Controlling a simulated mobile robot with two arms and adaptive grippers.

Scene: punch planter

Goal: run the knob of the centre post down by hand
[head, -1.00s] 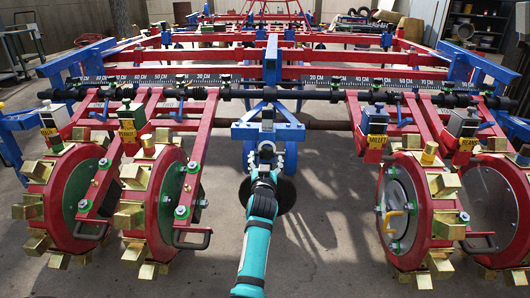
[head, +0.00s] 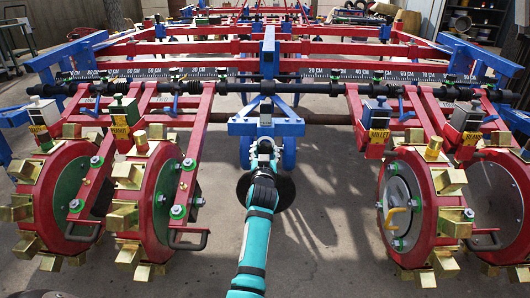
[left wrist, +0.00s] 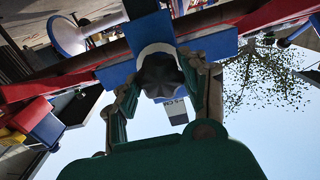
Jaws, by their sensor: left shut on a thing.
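The centre post is a blue upright (head: 268,60) in the middle of the head view, on the red frame. My left gripper (head: 264,146) is in front of the blue bracket (head: 266,125) low on the centre line. In the left wrist view a black lobed knob (left wrist: 160,75) sits below a white collar and blue part (left wrist: 150,35). The two fingers of my left gripper (left wrist: 165,82) stand on either side of the knob and are shut on it. In the head view the gripper hides the knob. My right gripper is not in view.
Red wheels with brass blocks stand at the left (head: 140,205) and right (head: 410,205). Seed boxes marked PEANUT (head: 123,118) and MILLET (head: 377,122) sit above them. A scale bar (head: 340,74) crosses the frame. Bare floor (head: 325,215) lies between the wheel groups.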

